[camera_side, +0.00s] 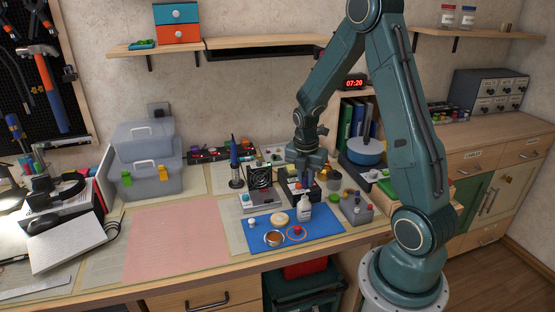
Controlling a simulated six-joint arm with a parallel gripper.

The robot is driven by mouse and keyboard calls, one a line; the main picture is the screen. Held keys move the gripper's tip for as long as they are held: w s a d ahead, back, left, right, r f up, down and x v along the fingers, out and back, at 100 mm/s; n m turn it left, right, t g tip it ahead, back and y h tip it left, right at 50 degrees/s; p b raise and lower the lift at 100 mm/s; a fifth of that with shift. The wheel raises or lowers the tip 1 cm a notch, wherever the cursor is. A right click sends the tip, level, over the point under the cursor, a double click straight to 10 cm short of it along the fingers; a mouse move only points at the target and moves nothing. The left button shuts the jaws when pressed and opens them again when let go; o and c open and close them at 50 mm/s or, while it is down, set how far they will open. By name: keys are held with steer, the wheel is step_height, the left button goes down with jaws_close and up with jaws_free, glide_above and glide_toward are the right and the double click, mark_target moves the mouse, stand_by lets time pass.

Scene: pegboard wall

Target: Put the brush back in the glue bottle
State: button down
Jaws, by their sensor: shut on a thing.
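The white glue bottle (304,204) stands upright on the blue mat (326,233), with a label on its front. My gripper (304,182) points down just above and behind the bottle in the picture. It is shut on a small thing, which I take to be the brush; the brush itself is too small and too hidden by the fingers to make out. I cannot tell whether its tip is over the bottle's mouth or touches it.
A cream disc (279,218), an amber dish (274,239) and a red-centred ring (297,232) crowd the mat near the bottle. A grey holder (357,209) stands to the right, a small fan (260,176) behind left. The pink mat (175,240) is clear.

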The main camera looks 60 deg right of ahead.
mark_target(306, 187)
steer(key=shift+f, duration=1.6)
stand_by(0.9)
steer(key=c, duration=1.3)
jaws_free()
steer(key=shift+o, duration=0.6)
steer(key=o, duration=0.5)
steer(key=shift+o, duration=0.2)
steer(key=shift+r, duration=0.1)
step_height(306, 187, up, 14)
steer(key=a, duration=0.2)
steer(key=shift+f, duration=0.25)
